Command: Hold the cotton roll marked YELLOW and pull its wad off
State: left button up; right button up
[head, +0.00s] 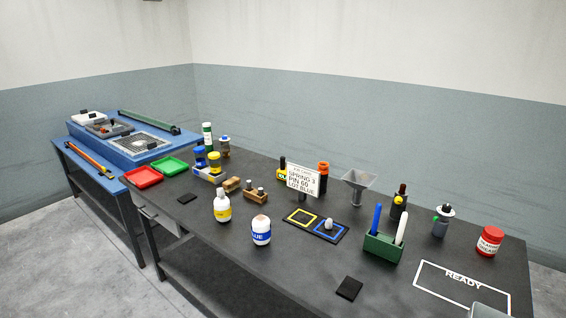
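A white roll with a yellow band (222,208) stands upright near the front edge of the dark table, left of centre. Its top narrows to a pale tip; the lettering on its band is too small to read. A similar white roll with a blue band (261,231) stands to its right, its lettering ending in "LUE", with a tan patch on top. Nothing holds either roll.
A sign (303,180) stands behind a mat with yellow and blue squares (315,226). A green holder (382,248), a red-lidded jar (489,241) and a READY outline (462,284) lie to the right. Red (142,177) and green (168,165) trays are left. Bare tabletop surrounds the rolls' front.

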aim_at(222, 208)
jog(key=i+j+z, duration=0.25)
jog(key=i+j, duration=0.15)
jog(key=i+j+z, duration=0.25)
jog(key=j, duration=0.3)
jog(key=i, duration=0.1)
